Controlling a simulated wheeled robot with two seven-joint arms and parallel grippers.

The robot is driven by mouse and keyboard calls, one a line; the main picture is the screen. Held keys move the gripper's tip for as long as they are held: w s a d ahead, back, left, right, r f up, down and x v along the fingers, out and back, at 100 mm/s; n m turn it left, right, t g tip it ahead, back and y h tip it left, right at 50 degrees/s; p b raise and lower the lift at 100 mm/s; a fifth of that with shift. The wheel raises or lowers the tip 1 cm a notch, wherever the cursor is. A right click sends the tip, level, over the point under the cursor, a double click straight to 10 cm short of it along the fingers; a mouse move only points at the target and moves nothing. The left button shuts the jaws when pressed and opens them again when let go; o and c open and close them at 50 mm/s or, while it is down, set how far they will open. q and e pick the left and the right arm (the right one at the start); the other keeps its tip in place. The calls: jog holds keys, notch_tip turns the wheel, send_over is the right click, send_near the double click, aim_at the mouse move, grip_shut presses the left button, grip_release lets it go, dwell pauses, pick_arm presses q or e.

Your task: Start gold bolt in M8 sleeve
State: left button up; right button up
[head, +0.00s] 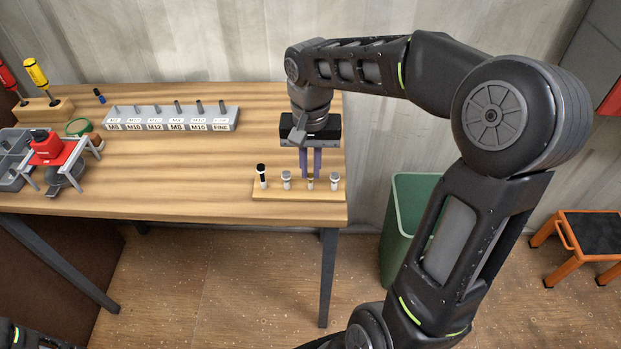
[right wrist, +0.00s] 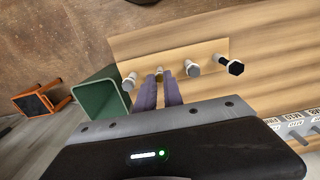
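A small gold bolt (head: 310,184) stands upright in the light wooden bolt strip (head: 270,195) at the table's front right corner, between pale bolts. My right gripper (head: 311,176) points down just above it, its two purple fingers apart. In the right wrist view the gold bolt's head (right wrist: 160,72) shows at the gap between the fingertips; I cannot tell whether they touch it. The grey sleeve block (head: 170,113) at the back carries upright pegs and labels such as M8, M10, M12 and FINE. My left gripper is out of view.
A black-headed bolt (head: 262,174) stands at the strip's left end. A red device (head: 50,148), grey bins and yellow and red screwdrivers (head: 37,74) are at the left. A green bin (head: 405,215) stands beside the table. The middle tabletop is clear.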

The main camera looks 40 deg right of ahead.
aim_at(311, 174)
grip_shut()
jog(key=o, duration=0.7)
grip_release()
notch_tip(311, 174, up, 8)
jog(key=shift+f+b, duration=0.1)
jog(key=shift+b, duration=0.2)
